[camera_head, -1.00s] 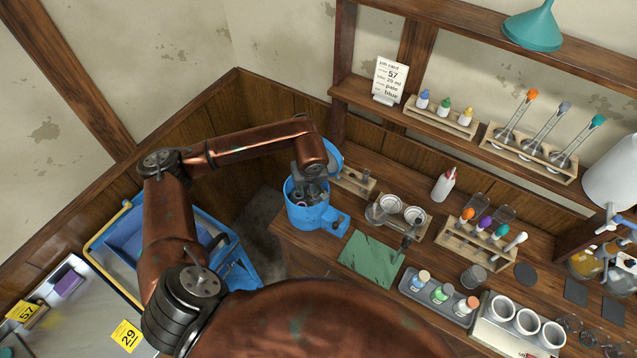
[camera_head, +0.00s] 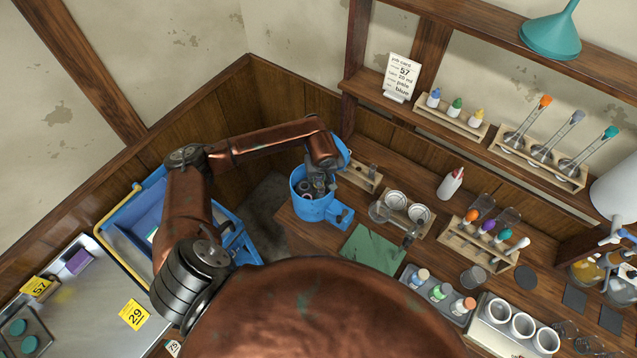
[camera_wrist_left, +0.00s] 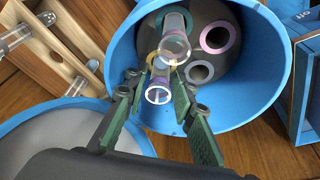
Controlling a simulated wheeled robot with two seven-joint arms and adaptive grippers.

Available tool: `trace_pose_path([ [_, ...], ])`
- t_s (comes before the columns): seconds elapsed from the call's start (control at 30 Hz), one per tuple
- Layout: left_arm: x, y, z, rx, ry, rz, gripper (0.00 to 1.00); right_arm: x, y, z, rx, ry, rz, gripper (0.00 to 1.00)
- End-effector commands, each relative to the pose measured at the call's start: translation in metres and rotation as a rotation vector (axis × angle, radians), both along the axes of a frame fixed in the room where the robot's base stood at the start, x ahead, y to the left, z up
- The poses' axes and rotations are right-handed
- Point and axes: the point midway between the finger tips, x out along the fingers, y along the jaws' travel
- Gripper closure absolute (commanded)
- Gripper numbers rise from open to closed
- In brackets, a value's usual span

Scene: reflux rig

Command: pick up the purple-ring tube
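A blue round tub (camera_head: 318,210) stands on the bench, and my left gripper (camera_head: 318,186) reaches down into its mouth. In the left wrist view the tub (camera_wrist_left: 272,80) holds a dark insert with ring-marked holes: a teal ring, a yellow ring, a pink-purple ring (camera_wrist_left: 219,37) and a paler lavender ring (camera_wrist_left: 200,70). Two clear tubes stand up from it. The nearer tube (camera_wrist_left: 158,94) is between the fingers of my left gripper (camera_wrist_left: 160,82), with gaps beside it. The farther tube (camera_wrist_left: 175,46) is just beyond. I cannot tell which tube belongs to a purple ring.
A blue cart (camera_head: 142,215) stands left.

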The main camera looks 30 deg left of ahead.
Motion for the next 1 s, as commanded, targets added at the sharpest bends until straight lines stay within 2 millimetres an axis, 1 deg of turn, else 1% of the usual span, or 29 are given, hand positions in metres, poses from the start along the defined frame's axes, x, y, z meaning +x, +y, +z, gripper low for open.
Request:
trace_pose_path([
  [0.17, 0.000, 0.000, 0.000, -0.001, -0.001, 0.000, 0.76, -0.001, 0.000, 0.000, 0.000, 0.002, -0.001, 0.76],
  [0.5, 0.000, 0.000, 0.000, 0.000, 0.000, 0.000, 0.99, -0.001, 0.000, 0.000, 0.000, 0.001, -0.001, 0.76],
  [0.83, 0.000, 0.000, 0.002, 0.000, -0.001, 0.000, 1.00, 0.000, 0.000, -0.001, 0.000, 0.000, -0.001, 0.76],
  [1.0, 0.001, 0.000, 0.013, 0.001, -0.002, -0.001, 1.00, -0.001, 0.000, -0.004, 0.001, 0.000, -0.001, 0.76],
])
